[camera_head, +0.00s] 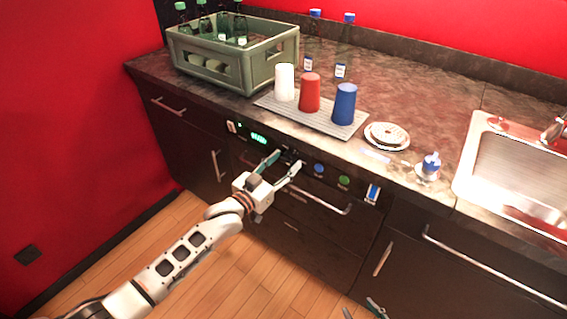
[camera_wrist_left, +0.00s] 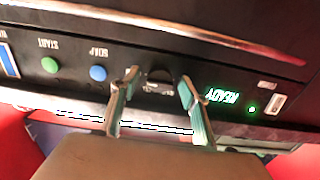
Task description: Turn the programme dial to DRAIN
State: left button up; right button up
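The programme dial (camera_wrist_left: 159,77) is a dark round knob on the black appliance panel, between my left gripper's fingertips in the left wrist view. Small white marks lie around it, too blurred to read. My left gripper (camera_head: 282,165) is in front of the panel in the head view, largely covering the dial. In the wrist view my left gripper (camera_wrist_left: 159,84) is open, with a finger on each side of the dial and gaps visible. I cannot tell how deep the fingertips reach. My right gripper (camera_head: 362,309) shows only its parted fingertips at the bottom edge.
The panel has a green READY display (camera_wrist_left: 222,95), a blue SOAP button (camera_wrist_left: 98,73), a green START button (camera_wrist_left: 49,65) and a blue-white switch (camera_head: 373,193). A handle (camera_head: 330,207) lies below. On the counter stand a bottle crate (camera_head: 270,72), cups on a mat (camera_head: 340,129) and plates (camera_head: 387,135).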

pick_arm(q)
jog(key=shift+s+a, duration=0.1)
jog(key=shift+s, duration=0.05)
jog(key=v, duration=1.1)
jog(key=shift+s+a, duration=0.2)
jog(key=shift+s, duration=0.1)
jog(key=s+a+f+n+g+y, duration=0.1)
jog(key=s+a+f+y, duration=0.1)
jog(key=s+a+f, duration=0.2)
jog(key=s+a+f+n+g+y, duration=0.1)
jog(key=s+a+f+y, duration=0.2)
jog(key=s, duration=1)
jog(key=s+a+f+n+g+y+p, duration=0.1)
jog(key=s+a+f+g+y, duration=0.1)
jog(key=s+a+f, duration=0.4)
jog(key=s+f+y, duration=0.1)
jog(key=s+f, duration=0.2)
jog(key=f, duration=0.3)
jog(key=shift+a, duration=0.15)
